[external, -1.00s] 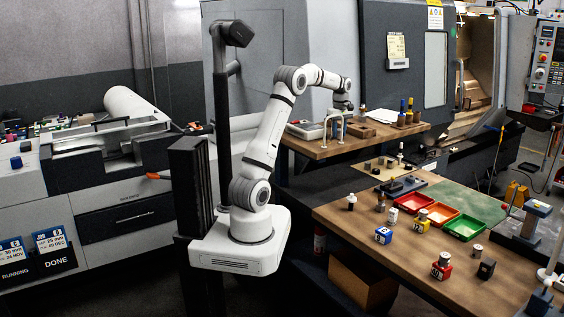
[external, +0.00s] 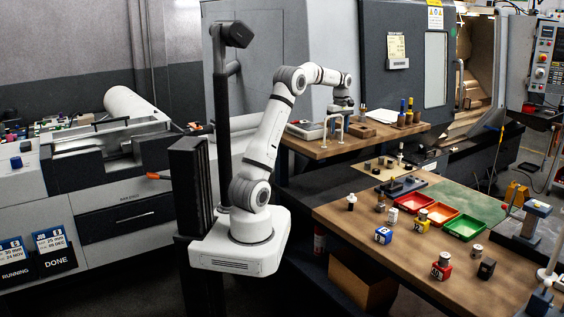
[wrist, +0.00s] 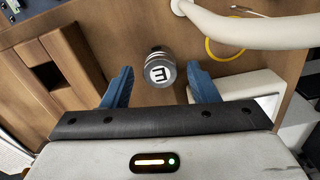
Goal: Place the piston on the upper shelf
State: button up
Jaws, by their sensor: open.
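A grey metal cylinder with a dark mark on its white round end, which looks like the piston (wrist: 160,72), stands on the wooden upper shelf (wrist: 130,32) in the wrist view. My gripper (wrist: 160,84) is open, with one blue finger on each side of it and a visible gap on both sides. In the external view my gripper (external: 342,106) is over the upper shelf (external: 337,148). The cylinder cannot be made out clearly there.
A white curved bar (wrist: 245,27) and a yellow ring (wrist: 224,52) lie close on the right in the wrist view. A slotted wooden block (wrist: 58,68) is on the left. The lower bench (external: 400,262) holds red, orange and green trays (external: 464,228) and several small parts.

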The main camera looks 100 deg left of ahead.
aim_at(339, 130)
notch_tip(339, 130, up, 10)
jog(key=shift+r, duration=0.15)
dwell(0.4)
